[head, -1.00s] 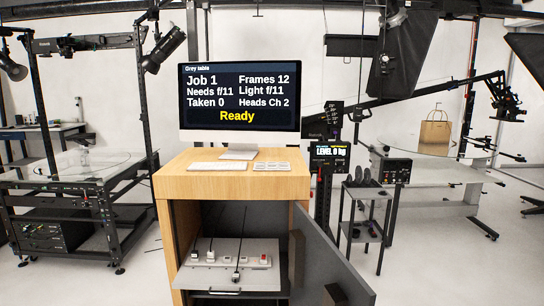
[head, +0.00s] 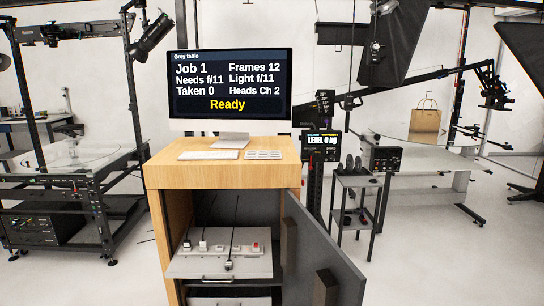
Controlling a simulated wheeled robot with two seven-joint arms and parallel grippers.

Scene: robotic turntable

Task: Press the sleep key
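A white keyboard (head: 208,155) lies on top of the wooden cabinet (head: 222,176). A small keypad (head: 264,155) lies to its right, beside the monitor's foot. Their key labels are too small to read, so I cannot tell which key is sleep. The monitor (head: 228,84) above them is lit and reads Grey table, Job 1, Taken 0 and Ready. Neither of my grippers is in view.
The cabinet's grey door (head: 318,255) stands open to the right. Inside, a pulled-out shelf (head: 220,267) carries a power strip (head: 223,246) with plugs. A small side stand (head: 357,182) is at right, and a glass turntable (head: 70,170) at left. Floor between is clear.

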